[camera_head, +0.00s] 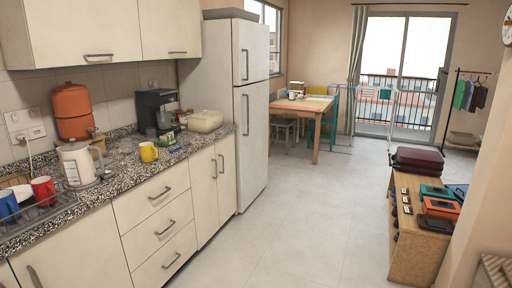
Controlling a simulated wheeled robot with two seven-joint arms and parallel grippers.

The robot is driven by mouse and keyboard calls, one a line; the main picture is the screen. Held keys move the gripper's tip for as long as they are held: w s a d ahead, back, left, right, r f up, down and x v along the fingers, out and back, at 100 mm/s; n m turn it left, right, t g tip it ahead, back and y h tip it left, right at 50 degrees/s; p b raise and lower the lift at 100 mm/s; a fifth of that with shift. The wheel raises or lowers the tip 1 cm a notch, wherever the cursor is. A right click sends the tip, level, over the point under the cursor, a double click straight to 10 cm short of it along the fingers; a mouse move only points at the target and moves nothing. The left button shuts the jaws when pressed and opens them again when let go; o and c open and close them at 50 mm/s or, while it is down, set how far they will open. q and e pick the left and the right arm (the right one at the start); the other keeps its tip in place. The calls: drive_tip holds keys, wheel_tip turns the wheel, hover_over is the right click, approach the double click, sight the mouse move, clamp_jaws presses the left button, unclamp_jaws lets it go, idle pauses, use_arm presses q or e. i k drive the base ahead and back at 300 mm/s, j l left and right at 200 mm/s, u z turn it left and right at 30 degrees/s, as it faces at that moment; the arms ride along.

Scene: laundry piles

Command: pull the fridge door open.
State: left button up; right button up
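The white fridge (222,115) stands past the end of the counter, left of the picture's middle. It has a smaller upper door (252,55) and a taller lower door (251,145), and both look shut. A dark vertical handle (245,65) is on the upper door's left side. A second dark vertical handle (246,114) is on the lower door's left side. Neither of my grippers shows in the head view.
A speckled counter (112,188) with a kettle (78,163), mugs and a coffee maker (158,112) runs along the left. A wooden shelf unit (419,250) stands at the right. The tiled floor (310,215) between is clear. A table (302,106) stands beyond the fridge.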

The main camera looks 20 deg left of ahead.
sight(251, 101)
drive_tip(key=i+u, duration=0.35)
drive_tip(key=i, duration=3.1)
drive_tip(key=i+u, duration=0.2)
drive_tip(key=i, duration=0.3)
drive_tip(key=i+l+u, duration=0.25)
drive_tip(key=i, duration=0.2)
drive_tip(key=i+l+u, duration=0.2)
drive_tip(key=i, duration=0.3)
drive_tip(key=i+l+u, duration=0.9)
